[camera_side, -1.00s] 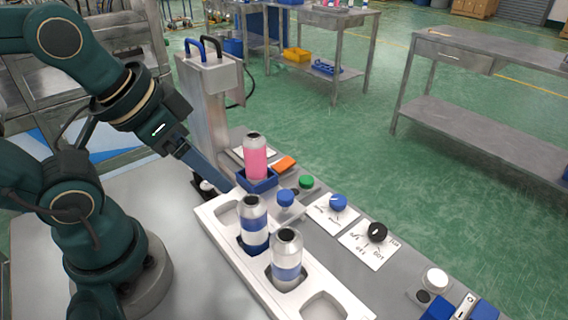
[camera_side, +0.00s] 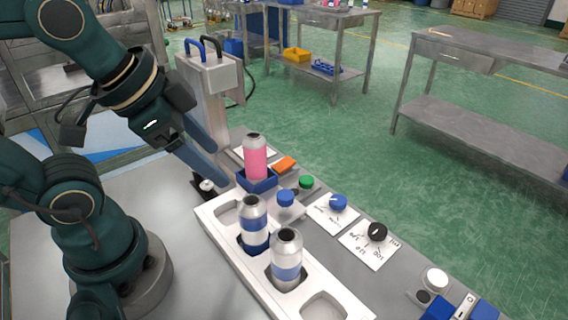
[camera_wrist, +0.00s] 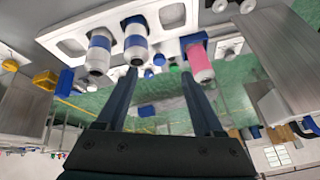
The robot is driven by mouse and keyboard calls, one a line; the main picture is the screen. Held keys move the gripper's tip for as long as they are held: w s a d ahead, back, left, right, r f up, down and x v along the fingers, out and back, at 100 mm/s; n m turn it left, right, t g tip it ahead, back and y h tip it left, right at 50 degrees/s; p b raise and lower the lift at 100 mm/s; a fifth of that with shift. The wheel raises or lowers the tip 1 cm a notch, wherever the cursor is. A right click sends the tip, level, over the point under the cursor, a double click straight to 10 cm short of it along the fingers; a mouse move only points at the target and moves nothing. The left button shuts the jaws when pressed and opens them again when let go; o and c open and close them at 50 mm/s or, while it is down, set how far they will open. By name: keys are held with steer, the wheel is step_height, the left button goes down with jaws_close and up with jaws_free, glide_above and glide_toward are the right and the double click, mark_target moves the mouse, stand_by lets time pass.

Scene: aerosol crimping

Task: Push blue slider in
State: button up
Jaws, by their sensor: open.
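The blue slider (camera_side: 262,186) is a low blue holder at the foot of the crimping machine (camera_side: 205,95). A pink can (camera_side: 255,158) stands upright in it. In the wrist view the slider (camera_wrist: 193,40) and the pink can (camera_wrist: 198,63) show at upper right, upside down. My gripper (camera_side: 219,162) is open and empty, to the left of the slider and can in the side view, with a gap. In the wrist view its fingers (camera_wrist: 159,74) are spread wide, with the right fingertip nearest the pink can. Contact with the slider cannot be told.
A white tray (camera_side: 232,250) holds two blue-banded cans (camera_side: 253,222) (camera_side: 287,258) in front of the slider. A white-topped black part (camera_side: 206,186) sits below my fingers.

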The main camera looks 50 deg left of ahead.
steer(key=w+r+m+g, duration=0.1)
steer(key=w+r+m, duration=0.1)
steer(key=w+m, duration=0.35)
steer(key=m+g, duration=0.4)
steer(key=m, duration=0.5)
glide_above(285, 194)
steer(key=shift+n, duration=0.25)
step_height(285, 194, down, 7)
steer(key=shift+r, duration=0.1)
steer(key=shift+g, duration=0.4)
steer(key=shift+f, duration=3.9)
steer(key=shift+c, duration=0.3)
jaws_close()
